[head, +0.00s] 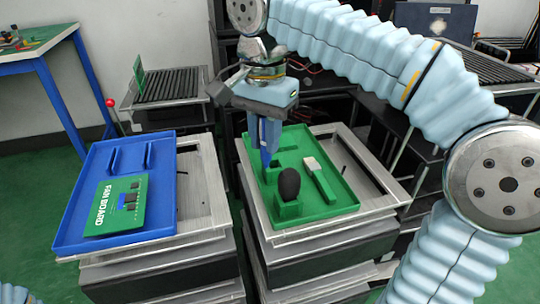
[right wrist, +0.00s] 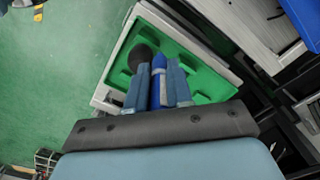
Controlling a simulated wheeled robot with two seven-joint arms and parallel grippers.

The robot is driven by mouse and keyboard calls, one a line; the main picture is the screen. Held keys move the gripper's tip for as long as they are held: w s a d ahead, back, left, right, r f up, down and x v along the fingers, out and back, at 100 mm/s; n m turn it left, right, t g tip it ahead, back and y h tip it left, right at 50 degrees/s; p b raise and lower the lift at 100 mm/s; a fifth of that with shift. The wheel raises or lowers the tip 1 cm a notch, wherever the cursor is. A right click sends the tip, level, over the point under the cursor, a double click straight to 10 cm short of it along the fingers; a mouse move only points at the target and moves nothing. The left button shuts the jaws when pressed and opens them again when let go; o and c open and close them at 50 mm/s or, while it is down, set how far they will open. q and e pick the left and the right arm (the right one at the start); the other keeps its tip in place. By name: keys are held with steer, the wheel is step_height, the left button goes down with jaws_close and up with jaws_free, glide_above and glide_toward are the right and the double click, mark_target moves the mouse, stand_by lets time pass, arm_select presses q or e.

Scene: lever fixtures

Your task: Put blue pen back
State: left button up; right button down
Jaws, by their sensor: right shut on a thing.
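My right gripper (head: 264,145) points down over the back left part of the green tray (head: 341,207). It is shut on the blue pen (head: 266,159), whose lower end shows below the fingers. In the right wrist view the blue pen (right wrist: 158,66) stands between the two fingers of the right gripper (right wrist: 157,84), with the green tray (right wrist: 208,90) beyond it. I cannot tell whether the pen's tip touches the tray. My left gripper is out of view.
In the green tray stand a dark rounded object (head: 289,184) on a green block and a brush-like tool (head: 320,180) with a pale end. To the left is a blue tray (head: 80,220) holding a green fan board (head: 117,204). Metal-framed stands support both trays.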

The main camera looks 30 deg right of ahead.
steer(key=w+d+f, duration=0.1)
steer(key=w+f, duration=0.1)
steer(key=w+d+f, duration=0.4)
steer(key=shift+w+d+f, duration=0.25)
steer(key=shift+w, duration=0.15)
steer(key=f, duration=0.2)
steer(key=w+d+f+b, duration=0.1)
steer(key=f, duration=0.1)
steer(key=shift+w, duration=0.1)
steer(key=shift+f, duration=0.4)
steer(key=shift+f, duration=0.25)
steer(key=c, duration=1)
jaws_free()
steer(key=shift+r, duration=0.1)
step_height(320, 180, up, 12)
steer(key=p, duration=0.2)
steer(key=shift+r+p, duration=0.15)
steer(key=shift+p, duration=0.25)
